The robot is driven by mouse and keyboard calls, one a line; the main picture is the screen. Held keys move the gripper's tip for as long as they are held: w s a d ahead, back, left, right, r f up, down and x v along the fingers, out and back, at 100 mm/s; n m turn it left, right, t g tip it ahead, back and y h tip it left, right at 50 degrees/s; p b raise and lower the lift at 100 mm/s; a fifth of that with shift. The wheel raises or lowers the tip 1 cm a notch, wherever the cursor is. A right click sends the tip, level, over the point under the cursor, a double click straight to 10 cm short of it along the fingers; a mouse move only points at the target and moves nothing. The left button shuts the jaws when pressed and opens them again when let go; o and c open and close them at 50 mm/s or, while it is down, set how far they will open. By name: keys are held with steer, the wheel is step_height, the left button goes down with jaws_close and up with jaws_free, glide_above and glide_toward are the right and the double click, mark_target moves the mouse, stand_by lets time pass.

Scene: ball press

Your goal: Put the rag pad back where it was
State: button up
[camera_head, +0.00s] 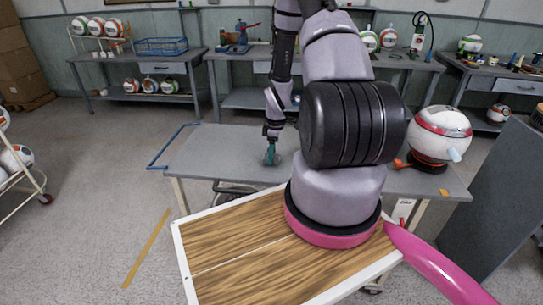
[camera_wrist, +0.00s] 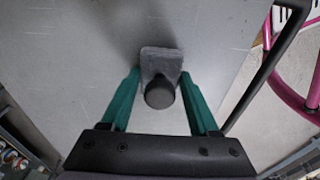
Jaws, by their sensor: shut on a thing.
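The rag pad (camera_wrist: 161,58) is a grey, roughly square pad with a dark round knob, seen in the wrist view between my teal fingers. My gripper (camera_wrist: 160,76) is shut on it. In the head view my gripper (camera_head: 271,155) points down at the grey worktable (camera_head: 215,150), left of my arm. The pad is small there and mostly hidden by the fingers. It is at or just above the table top; I cannot tell whether it touches.
A white and red ball (camera_head: 440,122) sits on a dark stand (camera_head: 428,165) at the table's right. A blue rail (camera_head: 168,148) edges the left end. The table's left part is clear. A grey cabinet (camera_head: 510,200) stands at right. Workbenches with balls line the back.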

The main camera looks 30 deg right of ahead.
steer(key=shift+f, duration=0.25)
steer(key=o, duration=1.3)
steer(key=shift+f, duration=0.15)
